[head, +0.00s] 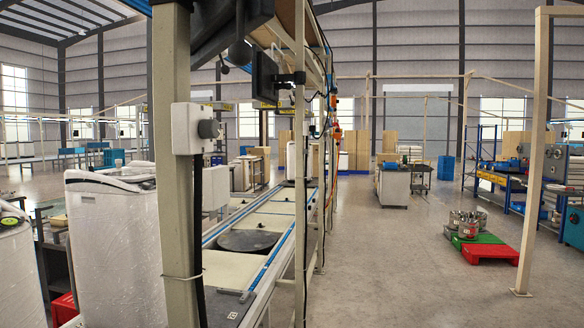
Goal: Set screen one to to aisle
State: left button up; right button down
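A dark flat screen (265,78) is mounted on a beige post above the conveyor line. It is seen nearly edge-on, so its face cannot be read. A larger dark panel (232,20) hangs at the top, close to me and partly cut off by the frame edge; it may be another screen. No label shows which one is screen one. The open aisle (375,260) runs along the right side of the line. Neither of my grippers is in the head view.
A thick beige post (172,120) with a white switch box (193,129) stands close in front. The conveyor (285,213) runs away from me. A wrapped white appliance (112,250) stands left. A red pallet (492,253) and a post (534,150) stand right of the clear floor.

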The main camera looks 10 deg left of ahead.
aim_at(265, 78)
jog(key=i+l+u, duration=0.45)
jog(key=i+l, duration=0.3)
jog(key=i, duration=0.5)
jog(key=i+l+u, duration=0.5)
jog(key=i+l, duration=0.65)
